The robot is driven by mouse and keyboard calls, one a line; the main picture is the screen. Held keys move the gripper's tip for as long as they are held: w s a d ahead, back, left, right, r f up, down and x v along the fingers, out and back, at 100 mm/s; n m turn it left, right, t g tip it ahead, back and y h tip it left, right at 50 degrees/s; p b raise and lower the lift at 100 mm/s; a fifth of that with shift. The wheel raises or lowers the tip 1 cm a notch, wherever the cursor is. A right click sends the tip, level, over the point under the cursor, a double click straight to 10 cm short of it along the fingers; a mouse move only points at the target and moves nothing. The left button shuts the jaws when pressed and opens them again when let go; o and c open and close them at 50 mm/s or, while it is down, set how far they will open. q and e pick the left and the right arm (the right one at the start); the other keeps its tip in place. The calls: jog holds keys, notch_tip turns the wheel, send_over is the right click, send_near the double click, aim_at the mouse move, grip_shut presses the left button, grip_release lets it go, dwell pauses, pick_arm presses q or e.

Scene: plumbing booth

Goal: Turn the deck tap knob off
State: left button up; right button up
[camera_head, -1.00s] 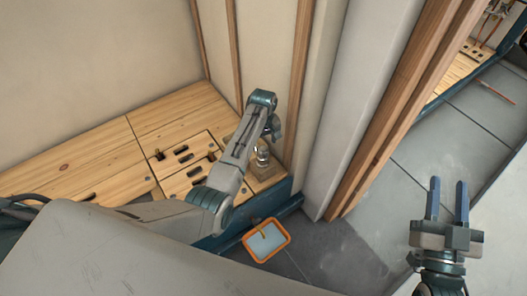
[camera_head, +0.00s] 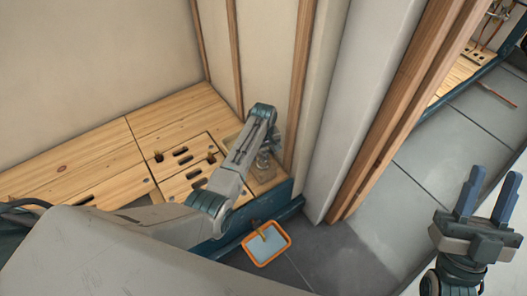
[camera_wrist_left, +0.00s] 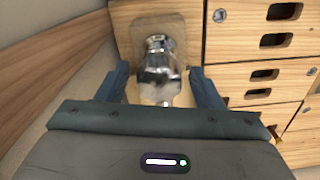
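The deck tap is a shiny chrome fitting on a wooden block at the right end of the wooden deck. In the head view the tap (camera_head: 263,160) is partly hidden by my left arm. In the left wrist view the chrome tap (camera_wrist_left: 158,68) stands between the two blue fingers of my left gripper (camera_wrist_left: 160,88). The fingers are spread, with a visible gap on each side of the tap. I cannot tell which part of it is the knob. My right gripper (camera_head: 488,198) is open and empty above the grey floor at the right.
An orange-rimmed tray (camera_head: 287,243) lies on the floor below the deck. The wooden deck (camera_head: 80,160) has slotted panels. A wall with wooden posts (camera_head: 385,120) stands right of the tap. Grey floor (camera_head: 400,215) is open at the right.

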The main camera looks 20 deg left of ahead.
pick_arm(q)
jog(key=c, duration=0.8)
jog(key=shift+o, duration=0.2)
